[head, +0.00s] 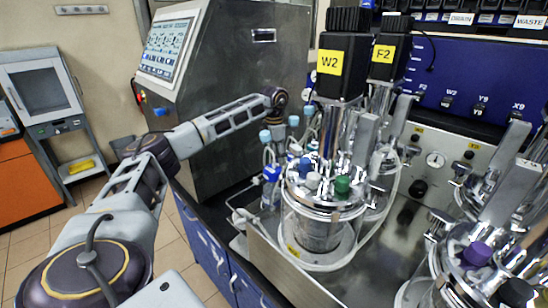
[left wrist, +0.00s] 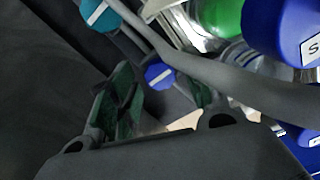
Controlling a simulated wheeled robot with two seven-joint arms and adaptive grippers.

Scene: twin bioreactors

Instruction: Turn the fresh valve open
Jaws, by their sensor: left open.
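In the left wrist view, a blue round knob with a white stripe (left wrist: 158,75) sits between the fingertips of my left gripper (left wrist: 162,97). The gripper is open, and I cannot tell whether either finger touches the knob. A teal knob with a white stripe (left wrist: 98,14) is at the upper left. No readable label shows which knob is the fresh valve. In the head view, my left arm reaches to light-blue tops (head: 265,136) behind the left bioreactor; its fingers are not clear there. My right gripper is not in view.
A grey tube (left wrist: 200,72) crosses close above the right finger. Blue caps (left wrist: 282,28) and a green cap (left wrist: 218,16) crowd the upper right. The glass bioreactor W2 (head: 318,225) stands right of my arm, and the grey screen cabinet (head: 225,85) behind it.

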